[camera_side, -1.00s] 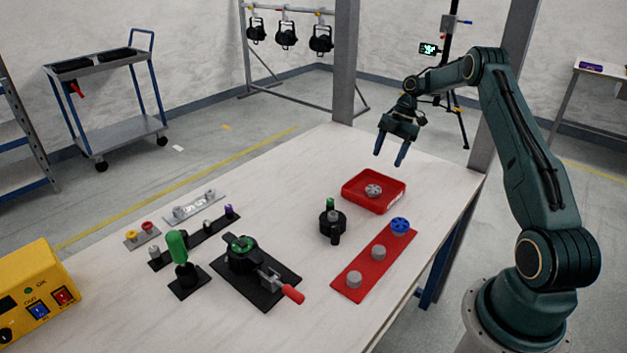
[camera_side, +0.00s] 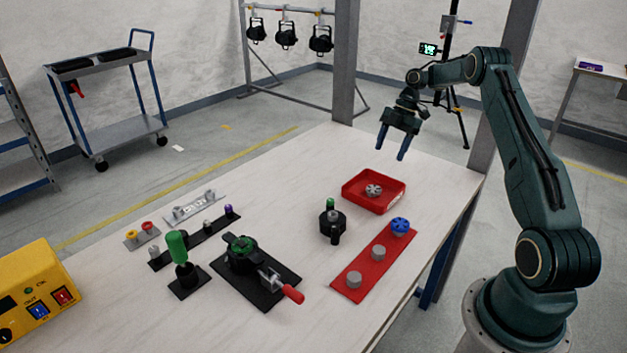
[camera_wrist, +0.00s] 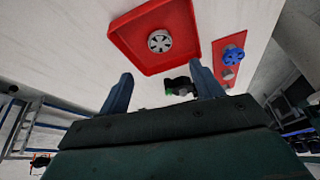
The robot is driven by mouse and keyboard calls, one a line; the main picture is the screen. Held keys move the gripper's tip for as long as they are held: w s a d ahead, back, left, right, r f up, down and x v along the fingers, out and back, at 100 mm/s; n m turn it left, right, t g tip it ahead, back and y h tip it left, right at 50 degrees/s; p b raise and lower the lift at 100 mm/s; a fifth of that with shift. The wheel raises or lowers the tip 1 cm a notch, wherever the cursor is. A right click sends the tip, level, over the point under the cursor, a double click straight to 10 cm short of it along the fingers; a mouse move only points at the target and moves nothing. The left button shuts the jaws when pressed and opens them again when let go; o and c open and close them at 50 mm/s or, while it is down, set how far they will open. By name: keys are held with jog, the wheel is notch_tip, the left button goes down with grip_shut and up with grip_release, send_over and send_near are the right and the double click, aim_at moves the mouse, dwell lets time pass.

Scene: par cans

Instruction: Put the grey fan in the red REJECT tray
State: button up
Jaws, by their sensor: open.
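The grey fan (camera_side: 373,190) lies inside the red tray (camera_side: 347,193), within its walls. In the wrist view the fan (camera_wrist: 160,41) rests on the floor of the tray (camera_wrist: 186,12), apart from the walls. My gripper (camera_side: 391,153) is above and behind the tray, fingers pointing down, open with nothing between them. The fingers (camera_wrist: 162,90) are spread apart in the wrist view, and the fan is beyond them.
A red strip (camera_side: 363,262) carries a blue fan (camera_side: 400,226) and grey pegs. A black fixture (camera_side: 333,222), a toggle clamp (camera_side: 250,262), a green-handled tool (camera_side: 178,250) and a yellow power box (camera_side: 38,295) stand on the table. The table's back left is clear.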

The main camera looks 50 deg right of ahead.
jog(key=w+a+r+m+h, duration=0.15)
jog(key=a+r+m, duration=0.25)
jog(key=a+r, duration=0.85)
jog(key=s+a+r+m+t+h, duration=0.15)
jog(key=s+a+r+m, duration=0.3)
jog(key=a+r, duration=0.55)
jog(key=s+a+r+m+t, duration=0.2)
jog(key=s+a+m, duration=0.1)
jog(key=s+a, duration=0.7)
jog(key=s+a+f+m, duration=0.1)
jog(key=s+m, duration=0.1)
jog(key=s, duration=0.4)
jog(key=s+a+f+m+t+h, duration=0.1)
jog(key=s+f+m, duration=0.1)
jog(key=s, duration=0.5)
jog(key=shift+f, duration=0.25)
